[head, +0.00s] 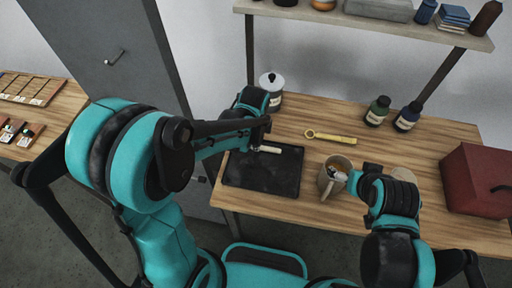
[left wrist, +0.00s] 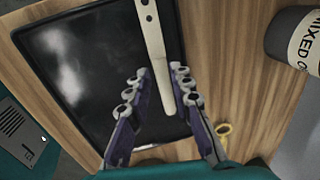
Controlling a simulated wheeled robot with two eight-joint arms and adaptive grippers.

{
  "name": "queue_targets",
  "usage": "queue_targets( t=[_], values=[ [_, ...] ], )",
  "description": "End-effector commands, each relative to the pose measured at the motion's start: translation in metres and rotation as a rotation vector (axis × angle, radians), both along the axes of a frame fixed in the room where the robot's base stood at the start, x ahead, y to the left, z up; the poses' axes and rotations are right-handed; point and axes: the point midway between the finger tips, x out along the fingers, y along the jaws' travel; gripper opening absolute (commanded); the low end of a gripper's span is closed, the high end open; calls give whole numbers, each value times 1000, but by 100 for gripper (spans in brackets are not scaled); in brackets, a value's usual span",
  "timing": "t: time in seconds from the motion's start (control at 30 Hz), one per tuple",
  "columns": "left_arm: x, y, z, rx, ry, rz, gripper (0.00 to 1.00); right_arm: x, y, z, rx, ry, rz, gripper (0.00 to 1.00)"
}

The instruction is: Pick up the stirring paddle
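The stirring paddle (left wrist: 155,50) is a flat, pale stick with dark holes near one end. It lies over the edge of a black tray (left wrist: 95,75). In the head view, part of the paddle (head: 284,150) shows beside my left gripper (head: 264,138), which hides the rest. In the left wrist view, my left gripper (left wrist: 158,82) is open, its fingertips on either side of the paddle with gaps visible. My right gripper (head: 345,178) is at a metal can (head: 327,184) with a handle; its fingers are too small and covered to read.
The black tray (head: 245,178) lies at the front left of the wooden bench (head: 300,205). A yellow tool (head: 330,136), a lidded jar (head: 273,88) and two bottles (head: 378,110) stand or lie behind. A red box (head: 478,180) is at the right. A shelf (head: 350,19) hangs above.

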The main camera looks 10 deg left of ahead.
Motion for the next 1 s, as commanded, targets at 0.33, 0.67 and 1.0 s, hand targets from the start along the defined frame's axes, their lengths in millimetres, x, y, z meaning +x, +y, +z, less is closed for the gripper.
queue_targets(
  t=[0.33,0.67,1.0],
  values=[
    [5,1,-28,0,-1,1,22,0,0,-10,0,0,0,87],
    [5,1,-27,0,-1,1,0,0,0,-10,0,0,0,87],
    [4,1,-19,0,-1,1,0,0,0,-7,0,0,0,87]
  ],
)
